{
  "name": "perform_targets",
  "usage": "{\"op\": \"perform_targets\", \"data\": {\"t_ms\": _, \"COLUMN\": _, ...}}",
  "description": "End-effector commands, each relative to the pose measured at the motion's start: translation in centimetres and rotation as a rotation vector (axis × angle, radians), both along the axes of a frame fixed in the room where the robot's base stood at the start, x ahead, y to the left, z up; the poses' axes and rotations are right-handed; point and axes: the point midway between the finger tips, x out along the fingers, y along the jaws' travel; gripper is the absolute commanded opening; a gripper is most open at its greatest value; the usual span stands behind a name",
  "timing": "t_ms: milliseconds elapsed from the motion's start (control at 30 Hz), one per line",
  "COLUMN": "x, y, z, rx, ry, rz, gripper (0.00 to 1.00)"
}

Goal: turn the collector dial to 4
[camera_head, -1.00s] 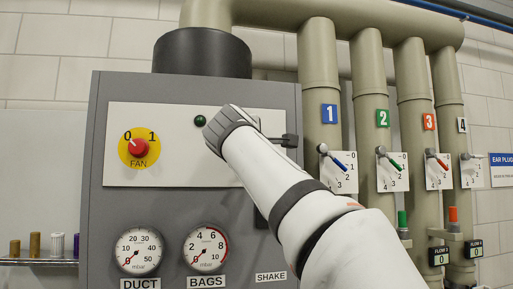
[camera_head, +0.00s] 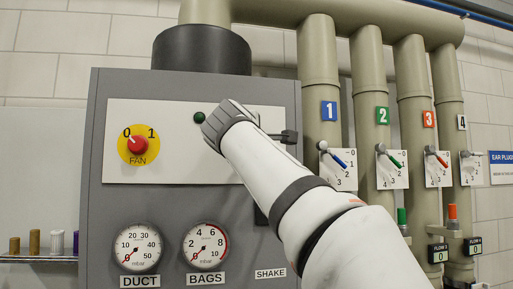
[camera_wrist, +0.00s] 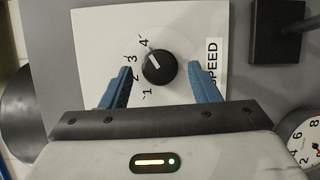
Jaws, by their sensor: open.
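The collector dial (camera_wrist: 159,67) is a round black knob with a white pointer line, on a white panel marked 1 to 4 and "SPEED". Its pointer aims up-left, in the direction between the 3 and the 4; the exact setting is hard to tell. My gripper (camera_wrist: 159,68) is open, with one blue finger on each side of the knob and visible gaps between. How far the fingertips are from the panel is unclear. In the head view my gripper (camera_head: 222,118) is over the panel and my arm hides the dial.
The grey cabinet (camera_head: 94,200) carries a yellow and red fan switch (camera_head: 138,146), a green lamp (camera_head: 199,118), a black lever (camera_head: 289,137) right of my gripper, and two gauges, DUCT (camera_head: 138,247) and BAGS (camera_head: 205,247). Numbered pipes with valves stand at right.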

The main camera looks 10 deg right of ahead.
Motion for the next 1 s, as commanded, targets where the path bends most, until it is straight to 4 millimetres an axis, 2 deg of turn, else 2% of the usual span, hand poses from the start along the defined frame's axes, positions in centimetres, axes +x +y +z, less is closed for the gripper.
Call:
{"op": "perform_targets", "data": {"t_ms": 300, "x": -4.9, "y": 2.2, "z": -0.3, "rx": 0.001, "ry": -0.002, "rz": 0.006, "gripper": 0.55}}
{"op": "perform_targets", "data": {"t_ms": 433, "x": -6.2, "y": 2.7, "z": -0.1, "rx": 0.0, "ry": -0.002, "rz": 0.004, "gripper": 0.55}}
{"op": "perform_targets", "data": {"t_ms": 1000, "x": -6.7, "y": 2.8, "z": 0.0, "rx": 0.001, "ry": 0.0, "rz": 0.001, "gripper": 0.55}}
